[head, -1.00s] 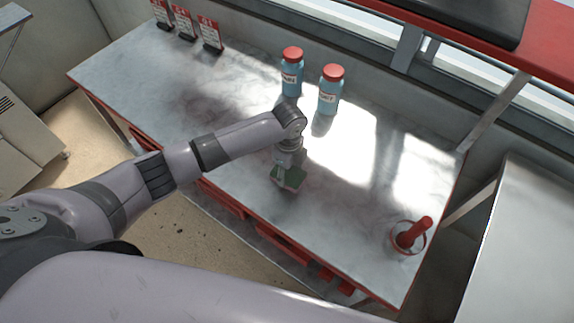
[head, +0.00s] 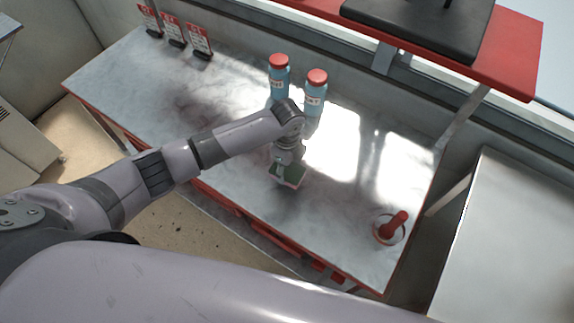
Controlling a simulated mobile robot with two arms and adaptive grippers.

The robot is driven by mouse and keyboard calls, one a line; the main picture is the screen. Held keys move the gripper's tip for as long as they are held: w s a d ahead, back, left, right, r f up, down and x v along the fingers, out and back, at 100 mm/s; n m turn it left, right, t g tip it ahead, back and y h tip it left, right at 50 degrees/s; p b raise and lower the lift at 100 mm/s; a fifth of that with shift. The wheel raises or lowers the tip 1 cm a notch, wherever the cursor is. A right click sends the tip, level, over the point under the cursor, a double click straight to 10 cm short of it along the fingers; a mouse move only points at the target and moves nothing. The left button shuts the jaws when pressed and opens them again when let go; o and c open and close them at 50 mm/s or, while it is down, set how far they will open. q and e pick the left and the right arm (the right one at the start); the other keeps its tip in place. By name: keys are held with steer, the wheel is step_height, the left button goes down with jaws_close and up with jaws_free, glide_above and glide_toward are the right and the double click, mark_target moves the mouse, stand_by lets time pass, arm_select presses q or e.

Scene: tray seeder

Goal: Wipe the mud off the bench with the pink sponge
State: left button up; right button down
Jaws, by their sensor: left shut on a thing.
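My left gripper (head: 287,168) points down over the middle of the bench (head: 330,215), near its front edge. Faint dark smudges (head: 203,97) lie on the grey bench top left of the bottles. I cannot tell mud from the mottled surface there. My right gripper is not in view.
Two blue bottles with red caps (head: 278,80) (head: 314,97) stand behind the gripper. Several red-and-white labelled cards (head: 199,41) stand at the far left. A red-handled tool (head: 392,226) in a round holder stands at the right end. The bench's front middle is mostly clear.

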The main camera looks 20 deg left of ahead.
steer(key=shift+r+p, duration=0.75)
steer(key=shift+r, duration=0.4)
